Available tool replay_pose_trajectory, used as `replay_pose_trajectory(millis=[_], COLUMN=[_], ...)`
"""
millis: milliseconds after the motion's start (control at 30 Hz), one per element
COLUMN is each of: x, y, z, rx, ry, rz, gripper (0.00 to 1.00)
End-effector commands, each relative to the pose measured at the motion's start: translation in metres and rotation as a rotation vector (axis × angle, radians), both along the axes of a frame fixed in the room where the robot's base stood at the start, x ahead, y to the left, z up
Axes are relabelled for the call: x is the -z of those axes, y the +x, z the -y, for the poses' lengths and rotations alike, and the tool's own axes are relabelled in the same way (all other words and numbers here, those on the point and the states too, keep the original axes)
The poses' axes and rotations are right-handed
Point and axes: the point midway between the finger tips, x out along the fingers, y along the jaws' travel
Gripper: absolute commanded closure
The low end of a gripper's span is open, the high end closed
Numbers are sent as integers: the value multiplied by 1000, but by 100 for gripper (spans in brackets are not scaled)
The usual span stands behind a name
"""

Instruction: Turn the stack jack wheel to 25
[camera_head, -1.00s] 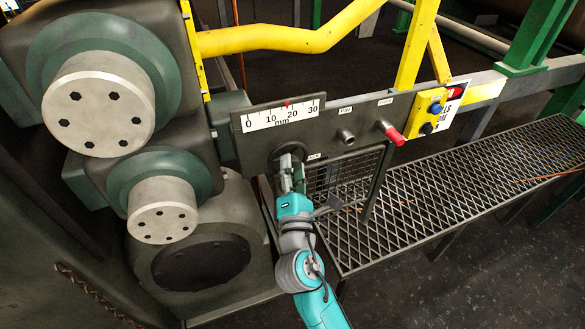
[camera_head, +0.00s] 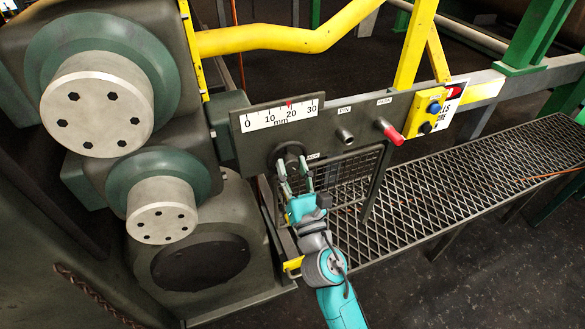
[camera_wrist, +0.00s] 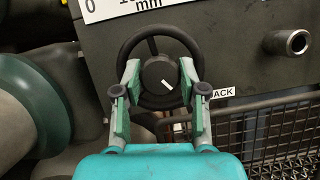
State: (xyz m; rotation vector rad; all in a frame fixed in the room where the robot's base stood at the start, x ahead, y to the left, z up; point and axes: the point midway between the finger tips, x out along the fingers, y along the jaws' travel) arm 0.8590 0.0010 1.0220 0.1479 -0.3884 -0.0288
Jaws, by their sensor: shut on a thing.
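The stack jack wheel is a dark round handwheel (camera_head: 289,148) on the front of the panel, below the scale. In the wrist view its black rim (camera_wrist: 124,52) surrounds a hub with a short white mark that slants. The white mm scale (camera_head: 262,119) reads 0 to 30, and its red pointer (camera_head: 289,103) stands at about 20. My gripper (camera_wrist: 158,82) is shut on the wheel, with one green-padded finger on each side of the hub. In the head view my gripper (camera_head: 294,174) reaches up to the wheel from below. A label ending in "JACK" (camera_wrist: 221,92) is partly hidden.
Right of the wheel are a bare metal stub (camera_head: 345,135) and a red-ended one (camera_head: 390,133). A yellow button box (camera_head: 426,110) is farther right. A mesh guard (camera_head: 345,178) hangs below the panel, beside a grated walkway (camera_head: 450,180). Large rollers stand at left.

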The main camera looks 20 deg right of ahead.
Motion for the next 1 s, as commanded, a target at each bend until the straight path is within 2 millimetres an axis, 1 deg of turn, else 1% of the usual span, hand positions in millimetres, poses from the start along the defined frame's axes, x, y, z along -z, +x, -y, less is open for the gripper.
replay_pose_trajectory(millis=[33,300,667,700,767,800,1000], x=[-5,-5,-5,-5,-5,-5,-3], y=[1,1,1,1,1,1,1], z=[1,1,1,1,1,1,0], rx=[3,3,3,3,2,2,2], ry=[-11,-47,-49,-49,-48,-48,-48], rz=[9,12,12,12,12,12,8], gripper=[94,94,94,51,36,34,34])
